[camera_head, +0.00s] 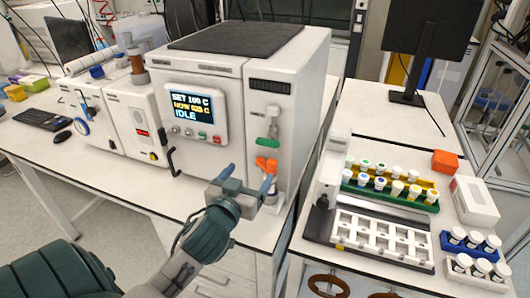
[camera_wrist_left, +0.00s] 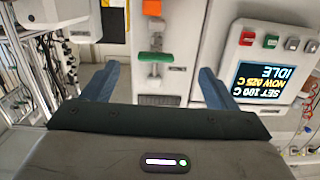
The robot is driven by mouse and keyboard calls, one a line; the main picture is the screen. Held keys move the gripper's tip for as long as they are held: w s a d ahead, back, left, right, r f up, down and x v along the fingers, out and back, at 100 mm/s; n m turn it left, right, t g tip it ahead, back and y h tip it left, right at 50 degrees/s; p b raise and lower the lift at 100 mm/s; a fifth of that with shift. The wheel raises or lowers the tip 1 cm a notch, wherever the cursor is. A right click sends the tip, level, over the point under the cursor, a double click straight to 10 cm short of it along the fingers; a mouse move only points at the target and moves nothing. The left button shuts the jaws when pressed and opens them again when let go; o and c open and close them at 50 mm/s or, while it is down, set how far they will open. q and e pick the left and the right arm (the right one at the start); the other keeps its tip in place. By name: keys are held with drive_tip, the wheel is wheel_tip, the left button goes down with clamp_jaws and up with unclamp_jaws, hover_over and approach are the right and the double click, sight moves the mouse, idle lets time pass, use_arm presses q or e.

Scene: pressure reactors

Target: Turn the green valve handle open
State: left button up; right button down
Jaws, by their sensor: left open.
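The green valve handle (camera_head: 268,141) is a short bar on the right front panel of the white reactor (camera_head: 285,105). An orange handle (camera_head: 266,165) sits just below it. My left gripper (camera_head: 246,178) is open and empty, in front of the panel and lower than the green handle in the head view. In the left wrist view, which is upside down, the green handle (camera_wrist_left: 155,57) lies crosswise between the two blue fingers (camera_wrist_left: 160,70), apart from both. The orange handle (camera_wrist_left: 152,8) is at the top edge there. My right gripper is out of view.
The reactor's display (camera_head: 190,107) reads SET 100 C and IDLE, with buttons below. A black door handle (camera_head: 173,161) juts out left of my gripper. To the right, a bench holds vial racks (camera_head: 390,195), a white tray (camera_head: 382,238) and an orange box (camera_head: 444,161).

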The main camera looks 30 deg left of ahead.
sight(266, 144)
use_arm(q)
drive_tip(key=shift+t, duration=0.4)
drive_tip(key=w, duration=0.3)
drive_tip(key=w+a+r, duration=0.1)
drive_tip(key=w, duration=0.2)
drive_tip(key=w+a+r, duration=0.1)
drive_tip(key=w, duration=0.2)
drive_tip(key=shift+w+r, duration=0.2)
drive_tip(key=shift+w+a+f, duration=0.1)
drive_tip(key=shift+w+f, duration=0.05)
drive_tip(key=shift+w, duration=0.5)
drive_tip(key=shift+s, duration=0.1)
drive_tip(key=c, duration=1)
